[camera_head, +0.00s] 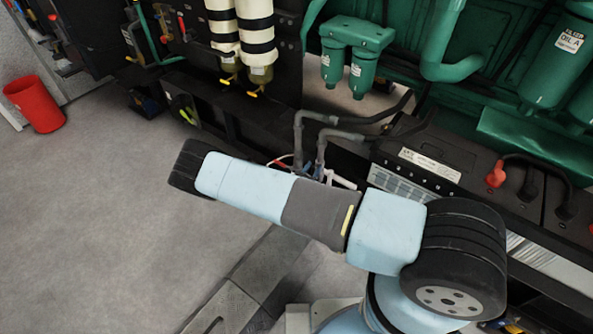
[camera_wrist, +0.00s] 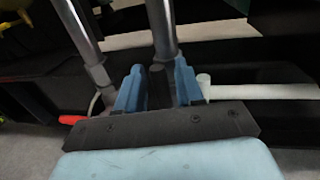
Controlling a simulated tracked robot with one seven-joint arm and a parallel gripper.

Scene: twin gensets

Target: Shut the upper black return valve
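My gripper (camera_wrist: 158,78) shows in the wrist view with its two blue fingers apart. A dark upright piece (camera_wrist: 160,90) lies in the gap between them, in front of a grey metal pipe (camera_wrist: 163,28). It may be the black valve handle; I cannot tell whether the fingers touch it. A red handle (camera_wrist: 72,120) is to the left of the fingers, and a white bar (camera_wrist: 260,92) runs off to the right. In the head view, my arm covers most of the valve area below the two dark hoses (camera_head: 312,135); the upper black return valve cannot be made out there.
A black battery (camera_head: 435,155) with a red terminal cap (camera_head: 495,174) stands right of the hoses. The green genset (camera_head: 400,75) fills the back, beside cream filter cylinders (camera_head: 256,30). A red bin (camera_head: 35,104) stands at far left. The grey floor (camera_head: 110,230) is clear.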

